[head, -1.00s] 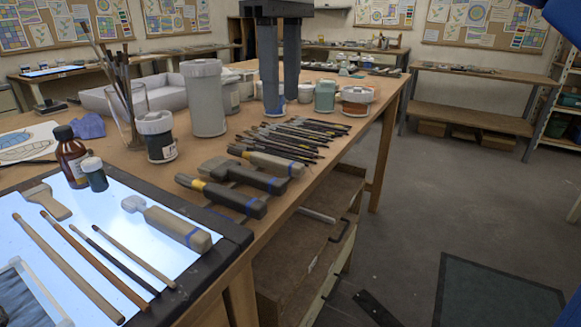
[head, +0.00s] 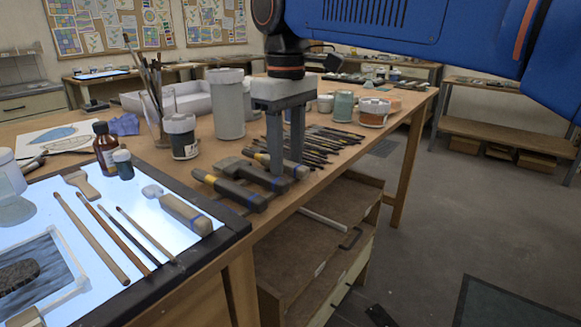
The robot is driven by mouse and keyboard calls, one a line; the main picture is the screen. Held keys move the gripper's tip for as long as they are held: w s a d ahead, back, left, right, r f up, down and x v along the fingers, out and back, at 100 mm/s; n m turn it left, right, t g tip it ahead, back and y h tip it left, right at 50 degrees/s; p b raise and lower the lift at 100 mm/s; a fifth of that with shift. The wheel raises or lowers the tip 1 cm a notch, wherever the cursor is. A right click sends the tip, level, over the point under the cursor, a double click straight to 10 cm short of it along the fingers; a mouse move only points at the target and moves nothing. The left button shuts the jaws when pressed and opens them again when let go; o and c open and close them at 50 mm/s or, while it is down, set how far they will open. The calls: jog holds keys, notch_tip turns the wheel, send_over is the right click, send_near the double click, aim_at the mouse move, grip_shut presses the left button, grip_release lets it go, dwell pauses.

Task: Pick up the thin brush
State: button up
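Several slim brushes lie on the lit panel at the lower left. The thinnest-looking is a pale brush (head: 146,234) at the right of the group. Beside it lie a dark-handled brush (head: 128,235), a reddish-brown one (head: 112,232) and a thicker pale one (head: 92,238). I cannot tell which is meant by the thin brush. My gripper (head: 286,164) points down, with a gap between its two fingers and nothing seen in it. It is to the right of the panel, apart from the brushes, and its fingers overlap the thick-handled tools in the picture.
Thick-handled tools (head: 229,188) and a row of thin dark tools (head: 335,138) lie on the wooden table right of the lit panel (head: 205,255). A broad tool (head: 180,212), bottle (head: 105,147), small jar (head: 123,163), white-lidded jar (head: 181,137) and tall canister (head: 228,103) are nearby.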

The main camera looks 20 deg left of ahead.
jog(key=shift+f, duration=0.15)
grip_shut()
